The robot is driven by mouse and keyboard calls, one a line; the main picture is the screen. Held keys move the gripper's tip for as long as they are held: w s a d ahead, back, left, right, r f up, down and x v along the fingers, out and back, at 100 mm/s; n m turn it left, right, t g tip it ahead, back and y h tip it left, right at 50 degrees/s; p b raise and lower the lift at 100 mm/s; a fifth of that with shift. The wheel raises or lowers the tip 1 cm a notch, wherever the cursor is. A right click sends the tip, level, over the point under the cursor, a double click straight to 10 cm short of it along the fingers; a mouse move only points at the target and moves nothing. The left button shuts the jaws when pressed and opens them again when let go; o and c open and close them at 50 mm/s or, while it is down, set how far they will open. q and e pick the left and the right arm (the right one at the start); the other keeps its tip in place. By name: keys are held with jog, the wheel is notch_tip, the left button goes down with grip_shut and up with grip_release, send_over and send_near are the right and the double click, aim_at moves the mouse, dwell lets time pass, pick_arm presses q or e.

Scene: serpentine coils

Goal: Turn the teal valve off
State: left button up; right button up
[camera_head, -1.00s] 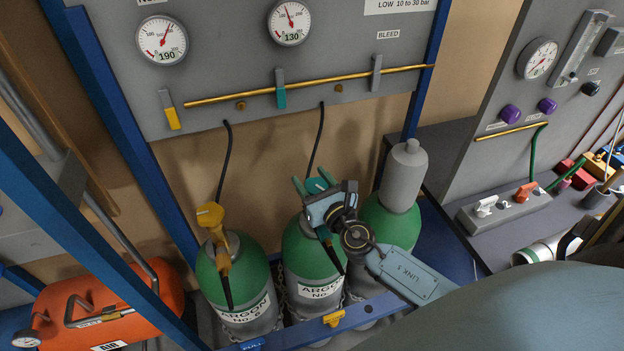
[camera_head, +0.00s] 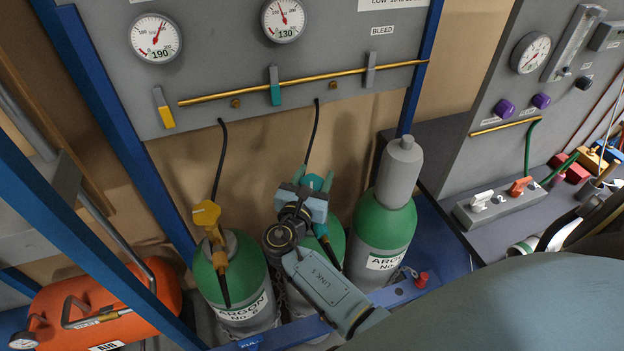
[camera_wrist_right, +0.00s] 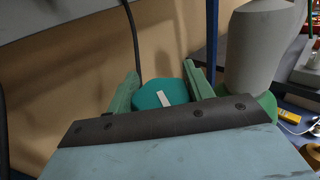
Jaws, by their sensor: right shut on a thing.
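The teal valve (camera_head: 316,183) is a handwheel on top of the middle green argon cylinder (camera_head: 333,232), partly hidden by my right gripper (camera_head: 312,179) in the head view. In the right wrist view, the teal valve (camera_wrist_right: 160,94) is a many-sided cap with a white mark on top. It sits between the two green fingers of my right gripper (camera_wrist_right: 163,88), one on each side. The gripper is shut on it. My left gripper is in neither view.
A yellow-valved cylinder (camera_head: 235,265) stands left and a grey-capped cylinder (camera_head: 382,235) right of the middle one. A panel above carries a yellow lever (camera_head: 164,108), a teal lever (camera_head: 275,86) and gauges. An orange tank (camera_head: 105,308) lies lower left.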

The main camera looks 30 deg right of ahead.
aim_at(319, 180)
jog(key=m+g+h+b, duration=0.1)
jog(key=m+g, duration=0.1)
jog(key=g, duration=0.1)
jog(key=m+g+h+b, duration=0.1)
jog(key=m+g+h, duration=0.1)
jog(key=g, duration=0.1)
jog(key=shift+s+d+f+m+b, duration=0.1)
jog(key=shift+s+m+b, duration=0.1)
jog(key=shift+m+b, duration=0.15)
jog(key=shift+s+m+g+h+b, duration=0.2)
jog(key=shift+m+g+b, duration=0.8)
jog(key=shift+g, duration=0.9)
jog(key=shift+s+m+g+h+b, duration=0.15)
jog(key=shift+m+g+b, duration=0.5)
jog(key=shift+m+g, duration=0.95)
jog(key=shift+s+d+g, duration=0.1)
jog(key=shift+g, duration=0.5)
jog(key=o, duration=1)
notch_tip(319, 180, up, 10)
jog(key=shift+r+p, duration=0.15)
jog(key=shift+p, duration=0.8)
